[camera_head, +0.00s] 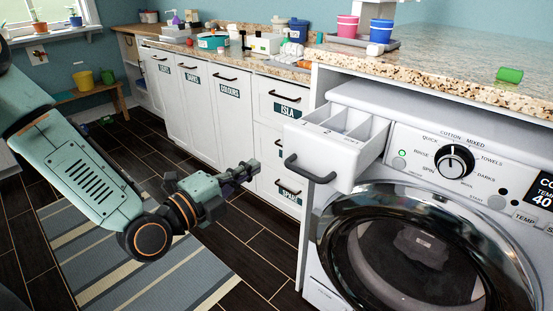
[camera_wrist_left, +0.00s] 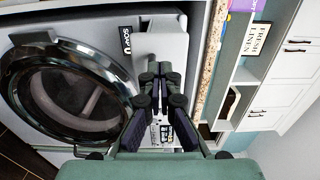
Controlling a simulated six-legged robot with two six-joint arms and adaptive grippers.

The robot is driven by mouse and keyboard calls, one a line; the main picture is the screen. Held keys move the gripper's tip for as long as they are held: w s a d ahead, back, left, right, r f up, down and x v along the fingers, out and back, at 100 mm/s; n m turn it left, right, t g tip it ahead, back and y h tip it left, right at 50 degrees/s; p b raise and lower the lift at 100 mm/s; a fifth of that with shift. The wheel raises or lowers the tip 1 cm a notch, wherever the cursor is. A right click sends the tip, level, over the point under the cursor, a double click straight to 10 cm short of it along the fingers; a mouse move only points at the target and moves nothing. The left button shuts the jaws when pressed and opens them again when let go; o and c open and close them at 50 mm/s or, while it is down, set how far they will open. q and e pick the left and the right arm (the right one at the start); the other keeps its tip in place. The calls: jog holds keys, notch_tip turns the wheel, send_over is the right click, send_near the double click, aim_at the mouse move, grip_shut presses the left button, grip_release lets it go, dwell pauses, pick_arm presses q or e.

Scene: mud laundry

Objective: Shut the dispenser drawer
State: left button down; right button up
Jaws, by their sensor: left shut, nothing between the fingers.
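The dispenser drawer (camera_head: 337,150) stands pulled out from the upper left of the white washing machine (camera_head: 400,120), its open compartments showing. A dark bar handle (camera_head: 310,170) is on its front. My left gripper (camera_head: 252,170) is shut and empty. In the head view it appears left of the handle, with a visible gap between them. In the left wrist view the shut fingers (camera_wrist_left: 158,72) point toward the machine's front, beside the round door (camera_wrist_left: 80,92). They hide part of what lies behind them. My right gripper is not in view.
The machine's round glass door (camera_head: 425,250) is shut below the drawer. White cabinets (camera_head: 210,110) run along the left under a granite counter (camera_head: 440,75). A striped rug (camera_head: 165,265) covers the floor.

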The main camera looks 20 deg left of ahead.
aim_at(286, 147)
pick_arm(q)
jog(key=shift+b+x, duration=1.6)
jog(key=shift+x, duration=2.6)
jog(key=shift+w+d, duration=0.1)
jog(key=shift+w, duration=0.05)
jog(key=shift+w+f, duration=0.1)
jog(key=shift+w, duration=0.1)
